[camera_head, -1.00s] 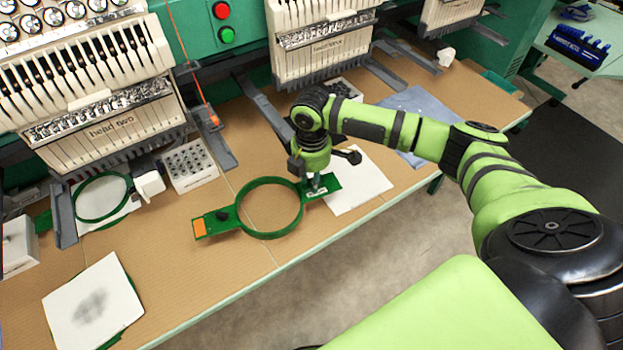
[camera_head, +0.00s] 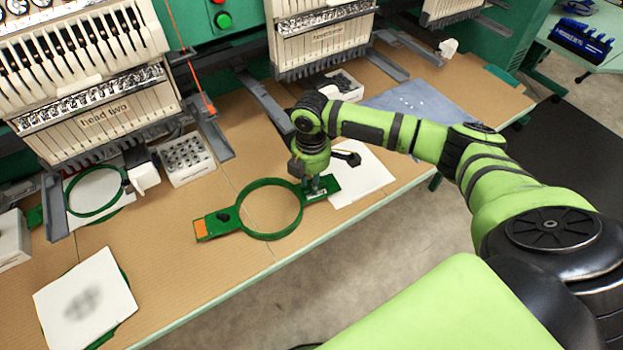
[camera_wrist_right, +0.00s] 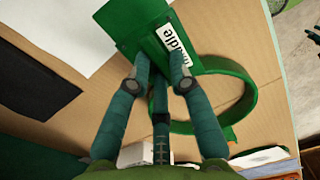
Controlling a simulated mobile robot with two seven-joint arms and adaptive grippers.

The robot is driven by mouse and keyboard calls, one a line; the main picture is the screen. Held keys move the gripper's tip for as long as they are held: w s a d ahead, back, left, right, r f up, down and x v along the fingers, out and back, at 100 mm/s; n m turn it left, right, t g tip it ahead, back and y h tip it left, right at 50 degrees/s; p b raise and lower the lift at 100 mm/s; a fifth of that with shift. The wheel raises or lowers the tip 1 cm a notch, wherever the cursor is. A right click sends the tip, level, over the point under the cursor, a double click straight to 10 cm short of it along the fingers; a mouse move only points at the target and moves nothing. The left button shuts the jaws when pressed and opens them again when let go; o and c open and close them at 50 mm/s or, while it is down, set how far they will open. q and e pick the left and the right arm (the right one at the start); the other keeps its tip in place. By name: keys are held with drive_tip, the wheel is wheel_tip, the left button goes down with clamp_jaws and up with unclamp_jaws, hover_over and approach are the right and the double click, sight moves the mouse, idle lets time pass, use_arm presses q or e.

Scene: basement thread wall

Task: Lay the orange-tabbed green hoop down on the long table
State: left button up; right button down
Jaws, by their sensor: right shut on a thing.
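The green hoop is a round ring (camera_head: 246,225) with a flat arm on each side. Its orange tab (camera_head: 201,229) is at the left end. My right gripper (camera_head: 316,190) is shut on the arm at the right end. In the right wrist view the fingers (camera_wrist_right: 160,75) close on a green plate with a white label reading "middle" (camera_wrist_right: 172,45), and the ring (camera_wrist_right: 245,100) shows behind. The hoop looks roughly level over the long table (camera_head: 178,268); I cannot tell whether it touches. My left gripper is not in view.
A white sheet (camera_head: 365,182) lies right of the hoop, beside a blue cloth (camera_head: 425,103). A white-covered hoop (camera_head: 85,303) lies front left. A bobbin box (camera_head: 185,158) and the machine's grey arms (camera_head: 262,103) are behind. Bare table lies left of the hoop.

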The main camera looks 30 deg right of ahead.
drive_tip(key=shift+f, duration=0.1)
drive_tip(key=c, duration=1)
unclamp_jaws()
drive_tip(key=shift+c, duration=0.2)
